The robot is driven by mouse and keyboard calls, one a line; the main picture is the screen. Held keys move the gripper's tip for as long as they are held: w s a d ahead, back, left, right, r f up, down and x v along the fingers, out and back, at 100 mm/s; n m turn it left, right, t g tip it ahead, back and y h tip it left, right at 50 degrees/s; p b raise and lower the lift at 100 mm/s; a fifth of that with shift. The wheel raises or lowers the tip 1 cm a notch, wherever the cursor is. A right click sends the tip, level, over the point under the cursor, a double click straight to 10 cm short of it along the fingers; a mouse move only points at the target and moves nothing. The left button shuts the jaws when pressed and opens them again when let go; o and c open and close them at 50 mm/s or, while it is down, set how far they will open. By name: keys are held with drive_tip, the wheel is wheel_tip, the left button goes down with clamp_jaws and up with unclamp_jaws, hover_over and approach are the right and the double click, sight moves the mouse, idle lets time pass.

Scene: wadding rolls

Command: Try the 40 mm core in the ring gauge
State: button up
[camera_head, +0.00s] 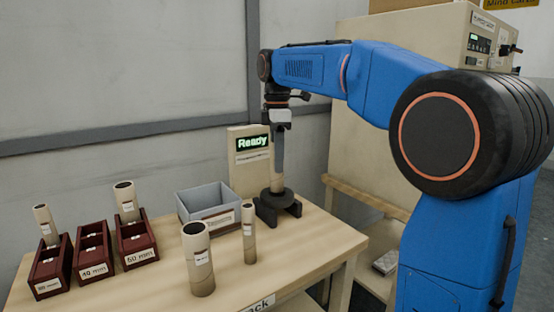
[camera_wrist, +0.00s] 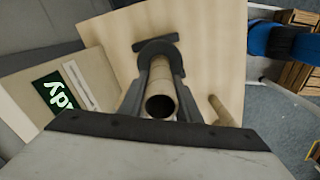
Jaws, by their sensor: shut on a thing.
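My gripper (camera_head: 278,172) points straight down over the dark ring gauge (camera_head: 265,207), which stands on the table in front of the display panel. In the wrist view my gripper (camera_wrist: 161,78) is shut on a tan cardboard core (camera_wrist: 161,98), its open end facing the camera. The core is upright and lined up with the ring gauge (camera_wrist: 150,49); its lower end meets the ring's opening. The fingers hide much of the core, and I cannot tell how deep it sits. The middle rack (camera_head: 95,268), whose label looks like 40 mm, holds no core.
The left rack (camera_head: 50,280) and right rack (camera_head: 138,248), labelled 50 mm, each hold a core. A wide core (camera_head: 200,265) and a thin core (camera_head: 249,235) stand near the table front. A grey bin (camera_head: 222,220) is left of the gauge. The panel (camera_head: 252,143) reads "Ready".

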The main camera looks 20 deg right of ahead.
sight(277, 177)
drive_tip(key=shift+f, duration=2.85)
idle(4.5)
idle(0.4)
drive_tip(key=o, duration=1.1)
